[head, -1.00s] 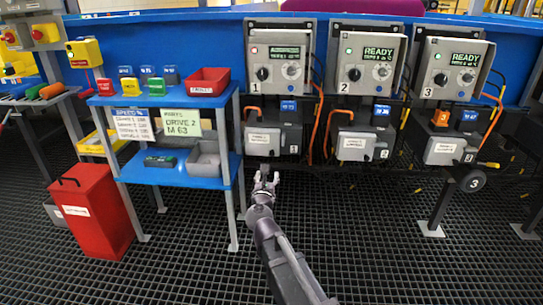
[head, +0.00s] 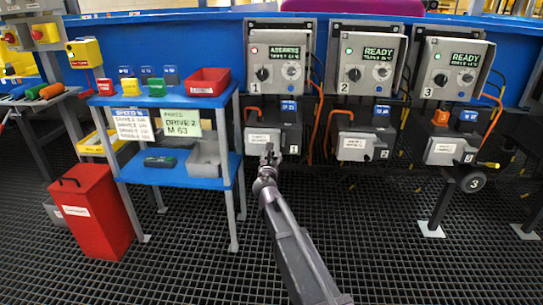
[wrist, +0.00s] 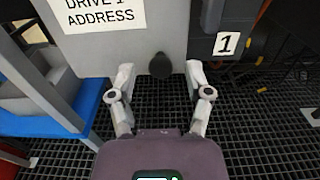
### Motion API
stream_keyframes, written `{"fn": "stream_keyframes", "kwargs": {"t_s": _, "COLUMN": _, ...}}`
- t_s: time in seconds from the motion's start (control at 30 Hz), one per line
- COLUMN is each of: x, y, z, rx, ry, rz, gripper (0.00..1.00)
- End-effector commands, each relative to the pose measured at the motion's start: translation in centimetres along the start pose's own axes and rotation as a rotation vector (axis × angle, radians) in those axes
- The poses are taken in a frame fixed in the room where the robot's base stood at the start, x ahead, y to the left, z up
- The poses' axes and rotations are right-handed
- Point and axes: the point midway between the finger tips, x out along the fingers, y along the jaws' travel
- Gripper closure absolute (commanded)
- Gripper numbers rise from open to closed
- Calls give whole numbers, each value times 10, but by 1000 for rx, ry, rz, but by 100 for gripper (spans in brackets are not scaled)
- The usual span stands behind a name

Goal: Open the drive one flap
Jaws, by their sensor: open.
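The drive one flap (head: 258,139) is a grey cover with a white label on the box under panel 1. It looks closed. In the wrist view the flap (wrist: 120,35) fills the upper middle, its label reading "DRIVE 1 ADDRESS". A dark round knob (wrist: 160,65) sits at its lower edge. My gripper (head: 269,152) is at the lower edge of the flap in the head view. In the wrist view my gripper (wrist: 159,72) is open, with one finger on each side of the knob. I cannot tell whether either finger touches it.
The drive one panel (head: 278,60) above shows a red light. A blue shelf (head: 165,176) with bins stands close on the left. An orange cable (head: 318,115) hangs right of drive one. The grating floor in front is clear.

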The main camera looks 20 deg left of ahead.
Motion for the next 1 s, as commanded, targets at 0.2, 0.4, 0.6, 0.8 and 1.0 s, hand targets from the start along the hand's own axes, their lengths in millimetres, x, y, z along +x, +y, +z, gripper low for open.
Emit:
{"fn": "stream_keyframes", "kwargs": {"t_s": 0.2, "x": 9, "y": 0, "z": 0, "rx": 0, "ry": 0, "rz": 0, "gripper": 35}}
{"fn": "stream_keyframes", "kwargs": {"t_s": 0.4, "x": 9, "y": 0, "z": 0, "rx": 0, "ry": 0, "rz": 0, "gripper": 35}}
{"fn": "stream_keyframes", "kwargs": {"t_s": 0.6, "x": 9, "y": 0, "z": 0, "rx": 0, "ry": 0, "rz": 0, "gripper": 71}}
{"fn": "stream_keyframes", "kwargs": {"t_s": 0.8, "x": 9, "y": 0, "z": 0, "rx": 0, "ry": 0, "rz": 0, "gripper": 100}}
{"fn": "stream_keyframes", "kwargs": {"t_s": 1.0, "x": 10, "y": -1, "z": 0, "rx": 0, "ry": 0, "rz": -4, "gripper": 100}}
